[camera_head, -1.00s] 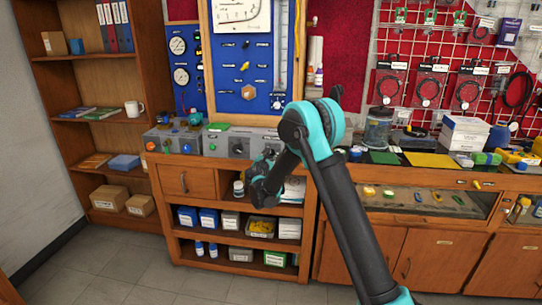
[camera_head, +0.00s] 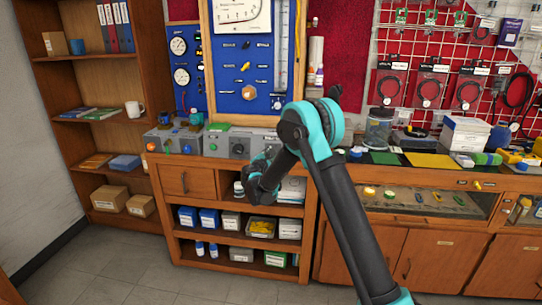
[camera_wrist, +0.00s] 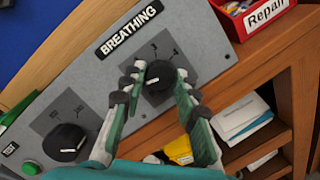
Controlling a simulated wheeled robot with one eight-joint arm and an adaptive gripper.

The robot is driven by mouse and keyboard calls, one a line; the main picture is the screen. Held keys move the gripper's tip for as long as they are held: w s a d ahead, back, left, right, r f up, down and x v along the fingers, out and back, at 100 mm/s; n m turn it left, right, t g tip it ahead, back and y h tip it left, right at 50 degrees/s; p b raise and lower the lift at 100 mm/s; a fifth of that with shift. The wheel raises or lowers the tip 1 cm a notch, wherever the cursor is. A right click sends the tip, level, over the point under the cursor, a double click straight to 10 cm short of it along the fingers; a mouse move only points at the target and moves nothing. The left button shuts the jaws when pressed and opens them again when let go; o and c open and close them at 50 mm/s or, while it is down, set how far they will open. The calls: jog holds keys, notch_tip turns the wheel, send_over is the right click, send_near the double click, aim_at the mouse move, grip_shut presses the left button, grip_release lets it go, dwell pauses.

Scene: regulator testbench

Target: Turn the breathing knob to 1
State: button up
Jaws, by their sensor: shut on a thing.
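The black breathing knob (camera_wrist: 160,80) is on a grey panel (camera_wrist: 186,22) under a black label reading BREATHING (camera_wrist: 130,29). Its white mark points toward the lower left in the wrist view. The digits 3 and 4 show above the knob; other digits are covered. My gripper (camera_wrist: 161,74) has one finger on each side of the knob and is shut on it. In the head view my gripper (camera_head: 260,182) is in front of the grey control box (camera_head: 215,145), and my arm hides the breathing knob there.
A second black knob (camera_wrist: 65,142) and a green button (camera_wrist: 31,168) are to the left on the same panel. A red Repair bin (camera_wrist: 255,14) stands at the upper right. Open wooden shelves (camera_wrist: 288,115) with boxes and papers lie below the panel.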

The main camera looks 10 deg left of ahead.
jog(key=o, duration=1.2)
jog(key=shift+c, duration=0.2)
jog(key=f+v, duration=0.1)
jog(key=v, duration=1.1)
jog(key=shift+r, duration=0.45)
